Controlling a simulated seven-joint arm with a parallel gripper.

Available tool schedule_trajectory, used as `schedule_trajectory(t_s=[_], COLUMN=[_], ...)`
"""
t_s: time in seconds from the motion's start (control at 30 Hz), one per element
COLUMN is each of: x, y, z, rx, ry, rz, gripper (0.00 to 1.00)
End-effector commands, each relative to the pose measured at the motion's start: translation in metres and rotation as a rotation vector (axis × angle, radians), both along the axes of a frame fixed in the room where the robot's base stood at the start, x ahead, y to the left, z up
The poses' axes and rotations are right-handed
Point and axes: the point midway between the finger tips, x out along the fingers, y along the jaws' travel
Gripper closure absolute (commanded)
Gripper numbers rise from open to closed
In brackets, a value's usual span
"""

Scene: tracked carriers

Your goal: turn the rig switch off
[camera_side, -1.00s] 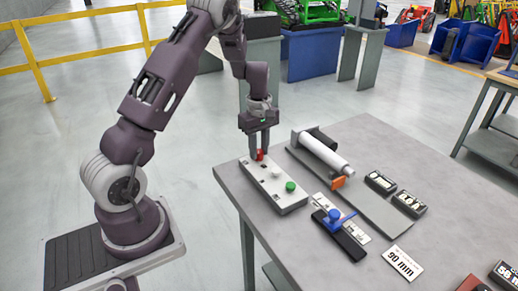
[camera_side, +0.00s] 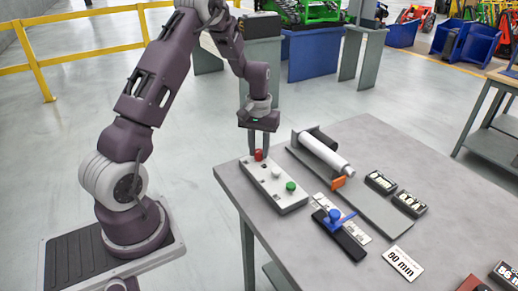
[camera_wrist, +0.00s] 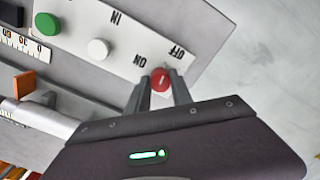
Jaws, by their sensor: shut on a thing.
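The rig switch is a red knob (camera_side: 258,155) at the far left end of a pale control panel (camera_side: 282,193) on the table. In the wrist view the red knob (camera_wrist: 160,79) sits between my fingertips, near the printed ON and OFF labels. I cannot tell clearly which label it is set to. My gripper (camera_side: 259,151) points down over the panel and is shut on the red knob; the wrist view shows a finger on each side of it (camera_wrist: 161,84). The fingers partly hide the switch in the side view.
A white button (camera_side: 276,173) and a green button (camera_side: 290,187) sit on the same panel. A white cylinder (camera_side: 325,152) with an orange piece (camera_side: 339,183) lies behind.

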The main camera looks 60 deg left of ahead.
Motion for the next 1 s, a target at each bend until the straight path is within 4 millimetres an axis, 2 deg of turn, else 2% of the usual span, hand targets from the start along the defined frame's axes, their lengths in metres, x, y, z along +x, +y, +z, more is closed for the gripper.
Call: schedule_trajectory(t_s=[0.33, 0.9, 0.93, 1.0], x=[0.0003, 0.0002, 0.0002, 0.0002], y=[0.0001, 0.0002, 0.0002, 0.0002], z=[0.0007, 0.0006, 0.0006, 0.0006], rx=[0.0, 0.001, 0.001, 0.001], ry=[-0.001, -0.001, -0.001, -0.001], rz=[-0.134, -0.16, -0.16, -0.16], gripper=[1.0, 1.0, 0.69, 0.56])
